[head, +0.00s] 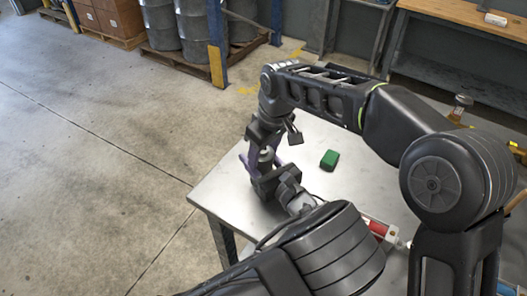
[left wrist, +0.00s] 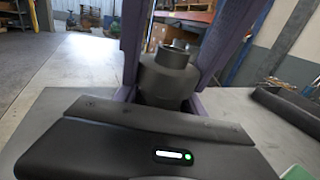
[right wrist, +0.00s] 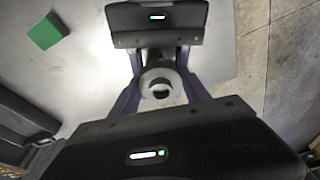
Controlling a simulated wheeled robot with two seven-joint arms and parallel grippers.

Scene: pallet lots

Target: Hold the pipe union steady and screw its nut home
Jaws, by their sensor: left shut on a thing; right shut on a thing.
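The pipe union (head: 266,156) stands upright above the near left corner of the metal table, between my two grippers. In the left wrist view it is a dark grey stepped cylinder (left wrist: 165,82) with a narrower ring on top. In the right wrist view its round top (right wrist: 160,84) shows a dark bore. My left gripper (head: 262,168) is shut on the union from the side, low down. My right gripper (head: 266,147) comes from above and is shut on the union's upper part. Fingers hide much of it; I cannot tell where the nut's edge is or any thread gap.
A green block (head: 329,160) lies on the metal table (head: 226,186), right of the grippers. A red-and-white item (head: 378,229) lies nearer, partly behind my arm. Drums, boxes on pallets and a blue post (head: 217,45) stand behind. Floor left of the table is clear.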

